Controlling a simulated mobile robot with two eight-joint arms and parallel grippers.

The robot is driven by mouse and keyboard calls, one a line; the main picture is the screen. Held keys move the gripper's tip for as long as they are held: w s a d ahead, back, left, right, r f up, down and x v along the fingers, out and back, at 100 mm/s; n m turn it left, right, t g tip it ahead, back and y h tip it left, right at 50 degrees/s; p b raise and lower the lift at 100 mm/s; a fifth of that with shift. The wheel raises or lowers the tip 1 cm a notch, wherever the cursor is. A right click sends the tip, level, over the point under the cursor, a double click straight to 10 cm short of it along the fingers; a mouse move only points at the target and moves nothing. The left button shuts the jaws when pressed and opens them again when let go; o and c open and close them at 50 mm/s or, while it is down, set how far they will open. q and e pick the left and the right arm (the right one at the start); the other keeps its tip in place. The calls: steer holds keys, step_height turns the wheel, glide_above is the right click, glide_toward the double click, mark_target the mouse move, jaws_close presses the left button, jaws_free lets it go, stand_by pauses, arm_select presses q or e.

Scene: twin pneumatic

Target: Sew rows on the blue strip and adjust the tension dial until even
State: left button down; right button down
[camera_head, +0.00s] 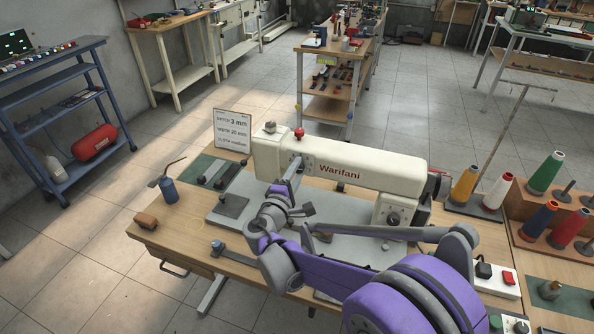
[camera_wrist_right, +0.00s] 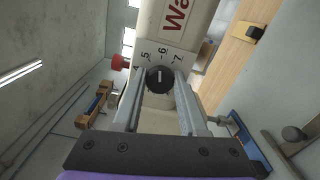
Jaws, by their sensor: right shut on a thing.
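The cream sewing machine (camera_head: 350,170), marked Warifani, stands on the workbench. The black tension dial (camera_wrist_right: 160,79) sits on its face under a plate (camera_wrist_right: 163,58) with printed numbers, 5, 6 and 7 among them. A white mark on the dial points up toward the number plate. My right gripper (camera_head: 291,170) reaches the machine's left end. In the wrist view its two fingers close on the dial from both sides. My right arm hides part of the machine bed. I cannot make out the blue strip. My left gripper is out of view.
A blue oil can (camera_head: 168,190) and a brown block (camera_head: 146,220) are at the left. Thread spools (camera_head: 545,173) and a switch box (camera_head: 497,279) are at the right. The bench's front left is fairly clear.

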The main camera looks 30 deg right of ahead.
steer(key=shift+m, duration=0.5)
steer(key=shift+c, duration=2.2)
jaws_free()
steer(key=v, duration=1.1)
steer(key=shift+b, duration=0.3)
steer(key=shift+d, duration=0.1)
